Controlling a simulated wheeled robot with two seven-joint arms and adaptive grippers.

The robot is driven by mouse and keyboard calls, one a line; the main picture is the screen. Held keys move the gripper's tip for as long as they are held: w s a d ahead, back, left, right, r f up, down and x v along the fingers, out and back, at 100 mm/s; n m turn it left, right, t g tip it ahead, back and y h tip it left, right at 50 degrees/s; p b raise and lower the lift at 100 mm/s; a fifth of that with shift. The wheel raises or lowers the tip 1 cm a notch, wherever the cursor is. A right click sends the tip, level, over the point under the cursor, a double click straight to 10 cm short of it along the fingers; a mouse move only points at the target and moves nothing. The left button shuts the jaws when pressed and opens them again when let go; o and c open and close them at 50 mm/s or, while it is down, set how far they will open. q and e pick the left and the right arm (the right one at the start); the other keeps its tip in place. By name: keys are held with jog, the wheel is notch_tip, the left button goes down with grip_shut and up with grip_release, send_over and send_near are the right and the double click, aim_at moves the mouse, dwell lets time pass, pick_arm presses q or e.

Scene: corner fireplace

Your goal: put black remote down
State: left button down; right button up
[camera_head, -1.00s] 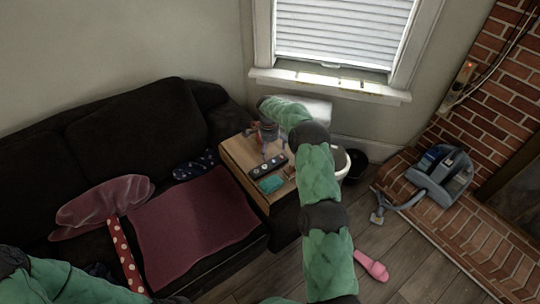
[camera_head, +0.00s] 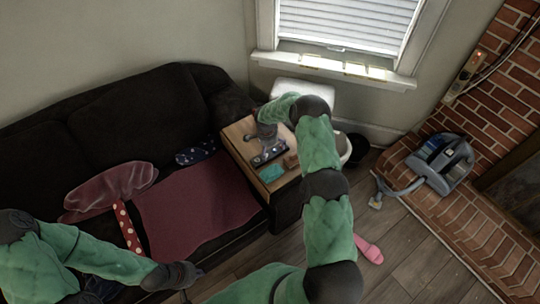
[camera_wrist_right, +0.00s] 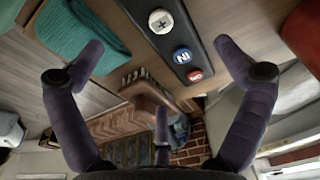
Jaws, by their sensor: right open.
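The black remote (camera_head: 268,156), a long dark bar with round buttons, lies on the wooden side table (camera_head: 237,137) beside the sofa. In the right wrist view the remote (camera_wrist_right: 169,48) shows white, blue and red buttons and lies in the gap between the spread fingers, touching neither. My right gripper (camera_head: 268,140) is open and just above the remote, hiding part of it in the head view; its purple fingers also show in the wrist view (camera_wrist_right: 162,58). My left gripper (camera_head: 188,274) is in front of the sofa, too small and dark to read.
A teal cloth (camera_head: 271,173) and a brown brush-like object (camera_head: 291,161) lie close to the remote on the table. The dark sofa (camera_head: 130,120) is on the left. A pink slipper (camera_head: 370,250) lies on the floor.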

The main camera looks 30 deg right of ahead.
aim_at(271, 155)
jog(key=shift+w+d+f+b, duration=0.2)
jog(key=shift+f+b, duration=0.1)
jog(key=shift+f, duration=1)
jog(key=shift+w+d+f+b, duration=0.15)
jog(key=shift+f+b, duration=0.15)
jog(key=shift+f, duration=1)
jog(key=shift+s, duration=0.1)
jog(key=c, duration=1.4)
jog(key=shift+r, duration=0.6)
notch_tip(271, 155, up, 3)
jog(key=shift+f+p, duration=0.2)
jog(key=shift+p, duration=0.35)
jog(key=s+a+r, duration=0.2)
jog(key=s+r, duration=0.1)
jog(key=s, duration=0.1)
jog(key=s+a+r+p, duration=0.1)
jog(key=s+a+r, duration=0.4)
jog(key=s+r, duration=0.1)
jog(key=s, duration=0.1)
jog(key=shift+s+a+r+p, duration=0.15)
jog(key=shift+s+a+p, duration=0.15)
jog(key=shift+s, duration=0.05)
jog(key=shift+r, duration=0.1)
